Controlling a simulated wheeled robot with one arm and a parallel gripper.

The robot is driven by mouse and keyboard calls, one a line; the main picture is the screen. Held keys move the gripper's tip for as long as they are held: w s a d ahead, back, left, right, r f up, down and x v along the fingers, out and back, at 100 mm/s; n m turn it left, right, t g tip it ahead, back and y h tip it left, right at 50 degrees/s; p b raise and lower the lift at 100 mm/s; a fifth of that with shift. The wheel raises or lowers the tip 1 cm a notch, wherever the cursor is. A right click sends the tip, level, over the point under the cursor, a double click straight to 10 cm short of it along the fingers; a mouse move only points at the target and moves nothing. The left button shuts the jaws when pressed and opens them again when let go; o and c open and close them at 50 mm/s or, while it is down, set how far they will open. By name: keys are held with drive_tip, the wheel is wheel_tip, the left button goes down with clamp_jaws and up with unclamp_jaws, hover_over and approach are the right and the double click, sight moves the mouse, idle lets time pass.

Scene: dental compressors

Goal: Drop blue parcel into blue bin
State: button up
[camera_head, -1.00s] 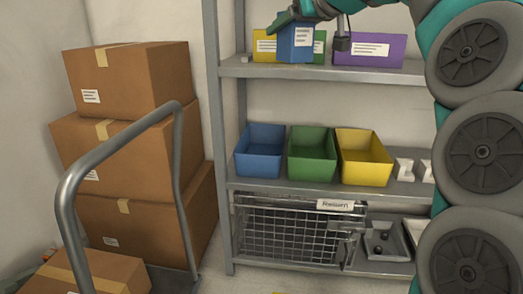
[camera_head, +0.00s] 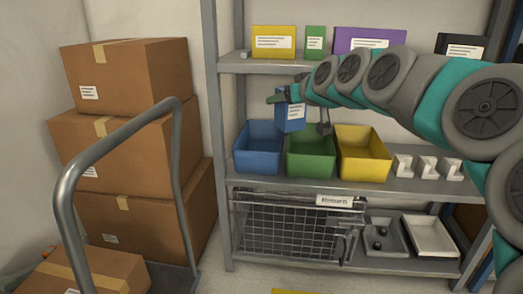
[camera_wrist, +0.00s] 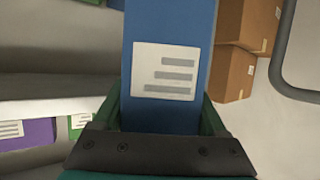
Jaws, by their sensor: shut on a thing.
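The blue parcel (camera_head: 291,113) with a white label is held upright in my gripper (camera_head: 284,97). It also fills the middle of the wrist view (camera_wrist: 170,35), between the two green fingers of my gripper (camera_wrist: 160,112). In the head view the parcel hangs just above and in front of the gap between the blue bin (camera_head: 258,163) and the green bin (camera_head: 311,166). The blue bin stands open at the left end of the middle shelf and looks empty. My gripper is shut on the parcel.
A yellow bin (camera_head: 364,168) stands right of the green bin, then small white holders (camera_head: 427,167). Yellow (camera_head: 274,42), green (camera_head: 315,40) and purple (camera_head: 365,38) parcels stand on the upper shelf. A trolley handle (camera_head: 75,185) and stacked cartons (camera_head: 125,78) are at left.

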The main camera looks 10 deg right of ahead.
drive_tip(key=w+d+f+m+h, duration=0.1)
drive_tip(key=w+f, duration=0.1)
drive_tip(key=f, duration=1.7)
drive_tip(key=w+d+f+m+h, duration=0.1)
drive_tip(key=w+f, duration=0.2)
drive_tip(key=f, duration=1.5)
drive_tip(key=shift+f+h, duration=0.35)
drive_tip(key=shift+h, duration=0.05)
